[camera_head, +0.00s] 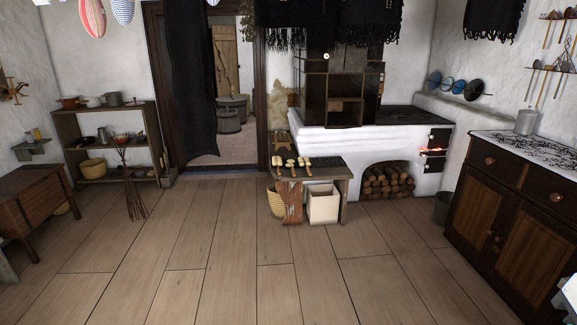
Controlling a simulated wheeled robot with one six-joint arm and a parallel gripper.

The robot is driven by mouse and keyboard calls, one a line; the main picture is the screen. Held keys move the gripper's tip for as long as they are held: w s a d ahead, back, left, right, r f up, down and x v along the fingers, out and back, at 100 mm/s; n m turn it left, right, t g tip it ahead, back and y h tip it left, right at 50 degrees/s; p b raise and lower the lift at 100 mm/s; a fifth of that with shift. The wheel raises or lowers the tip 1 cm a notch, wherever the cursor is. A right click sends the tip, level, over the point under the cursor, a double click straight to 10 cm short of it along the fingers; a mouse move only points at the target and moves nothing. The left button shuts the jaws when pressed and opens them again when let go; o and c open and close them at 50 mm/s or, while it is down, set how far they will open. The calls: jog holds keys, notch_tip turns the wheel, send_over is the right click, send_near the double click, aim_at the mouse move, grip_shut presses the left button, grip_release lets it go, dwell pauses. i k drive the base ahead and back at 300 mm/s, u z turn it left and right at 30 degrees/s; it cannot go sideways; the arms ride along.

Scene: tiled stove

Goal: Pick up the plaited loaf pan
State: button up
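I cannot make out a plaited loaf pan for certain at this distance. The open shelf (108,141) at the left holds several pots, bowls and baskets. A low bench (345,171) in front of the white stove holds several small pale, long-handled items (291,162) and a dark greenish row of things at its back, too small to name. My gripper is not in view. A pale piece at the lower right edge is cut off, and I cannot tell what it is.
A white bin (323,205) and a wicker basket (276,201) stand by the bench. Firewood (388,183) fills the stove (376,142) arch. A dark cabinet (515,215) stands right, a brown chest (38,197) left. The plank floor (230,265) between is clear.

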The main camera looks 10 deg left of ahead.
aim_at(276, 161)
jog(key=u, duration=0.35)
jog(key=i, duration=0.65)
jog(key=u, duration=0.75)
jog(key=i, duration=1.45)
jog(key=z, duration=0.4)
jog(key=i, duration=1.2)
jog(key=z, duration=0.6)
jog(key=i, duration=0.5)
